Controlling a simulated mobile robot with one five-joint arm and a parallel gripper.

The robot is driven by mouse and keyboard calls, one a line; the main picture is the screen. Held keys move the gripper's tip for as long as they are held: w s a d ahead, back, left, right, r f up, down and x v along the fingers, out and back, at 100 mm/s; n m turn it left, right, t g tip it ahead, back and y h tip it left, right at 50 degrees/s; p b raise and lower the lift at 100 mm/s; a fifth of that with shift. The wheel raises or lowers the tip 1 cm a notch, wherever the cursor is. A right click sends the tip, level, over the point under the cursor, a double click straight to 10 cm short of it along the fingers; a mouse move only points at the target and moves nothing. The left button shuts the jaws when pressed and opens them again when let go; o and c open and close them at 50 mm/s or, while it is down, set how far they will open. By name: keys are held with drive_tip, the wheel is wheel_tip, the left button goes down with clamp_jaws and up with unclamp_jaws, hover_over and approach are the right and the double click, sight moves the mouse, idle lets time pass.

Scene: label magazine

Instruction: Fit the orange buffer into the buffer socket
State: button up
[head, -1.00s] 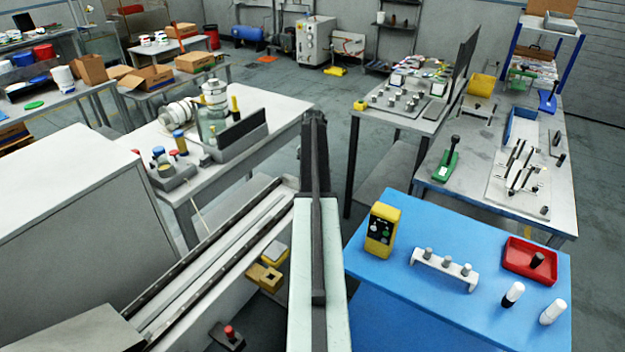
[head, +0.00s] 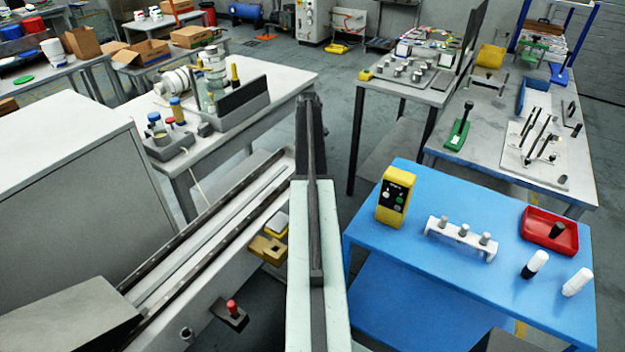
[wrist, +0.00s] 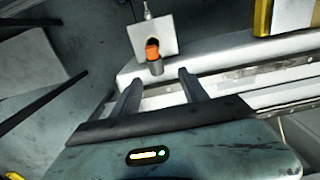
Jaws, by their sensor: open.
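The orange buffer (wrist: 152,50) shows in the wrist view, with an orange head and a grey cylindrical part towards my gripper. It sits at a pale square plate. In the head view it looks like the red-orange peg (head: 232,307) on a dark bracket beside the rail machine. My gripper (wrist: 158,76) is open and empty in the wrist view, its fingertips just short of the buffer, one to each side of its line. I cannot see my gripper in the head view. A small round fitting (head: 187,333) on the machine's side may be the socket; I cannot tell.
The rail machine (head: 205,238) runs along the left, with a yellow notched block (head: 268,250) on its side. A blue table (head: 390,255) stands at the right, holding a yellow device (head: 395,197) and a red tray (head: 549,230).

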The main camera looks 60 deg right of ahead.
drive_tip(key=f+b, duration=0.5)
drive_tip(key=f, duration=0.1)
drive_tip(key=shift+w+d+f+b, duration=0.15)
drive_tip(key=shift+d+f+b, duration=0.2)
drive_tip(key=shift+f+b, duration=0.05)
drive_tip(key=shift+r, duration=0.15)
clamp_jaws()
